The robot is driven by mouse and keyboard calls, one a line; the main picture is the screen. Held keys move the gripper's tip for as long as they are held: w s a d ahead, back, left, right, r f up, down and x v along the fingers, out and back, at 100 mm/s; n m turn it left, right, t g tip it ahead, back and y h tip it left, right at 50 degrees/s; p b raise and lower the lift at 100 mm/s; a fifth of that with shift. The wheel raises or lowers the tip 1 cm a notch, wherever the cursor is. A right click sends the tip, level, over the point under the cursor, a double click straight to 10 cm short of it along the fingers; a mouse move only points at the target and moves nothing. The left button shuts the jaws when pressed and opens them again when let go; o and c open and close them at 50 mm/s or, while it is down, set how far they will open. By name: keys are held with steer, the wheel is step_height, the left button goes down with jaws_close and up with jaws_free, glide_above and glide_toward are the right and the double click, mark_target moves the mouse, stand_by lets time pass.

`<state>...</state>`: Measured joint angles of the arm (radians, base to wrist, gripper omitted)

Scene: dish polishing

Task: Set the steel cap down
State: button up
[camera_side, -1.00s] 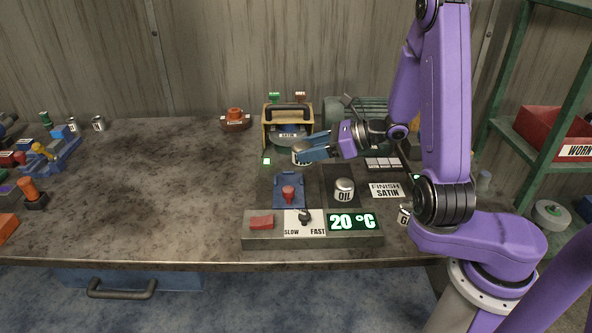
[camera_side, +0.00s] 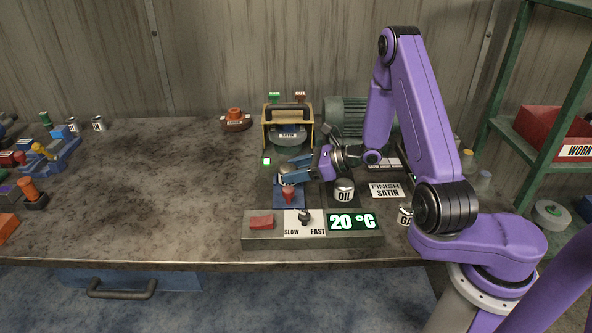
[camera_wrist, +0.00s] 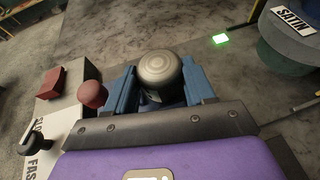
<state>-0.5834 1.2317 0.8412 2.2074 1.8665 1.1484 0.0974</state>
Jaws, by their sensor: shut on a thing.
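The steel cap (camera_wrist: 160,72) is a round, brushed silver piece between the two blue fingers of my gripper (camera_wrist: 160,88) in the wrist view. In the side view my gripper (camera_side: 292,170) is shut on the steel cap (camera_side: 287,180), just above the blue fixture (camera_side: 284,203) with the red knob (camera_side: 289,196). The fingers hide part of the cap and fixture. I cannot tell whether the cap touches the fixture. The red knob (camera_wrist: 93,95) is left of the cap in the wrist view, close to a finger.
A control panel with a red switch (camera_side: 262,222), a speed knob (camera_side: 304,217) and a 20 °C display (camera_side: 354,222) lies in front. The yellow-framed SATIN machine (camera_side: 288,130) is behind.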

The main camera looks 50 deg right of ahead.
steer(key=shift+f, duration=0.1)
steer(key=o, duration=1.2)
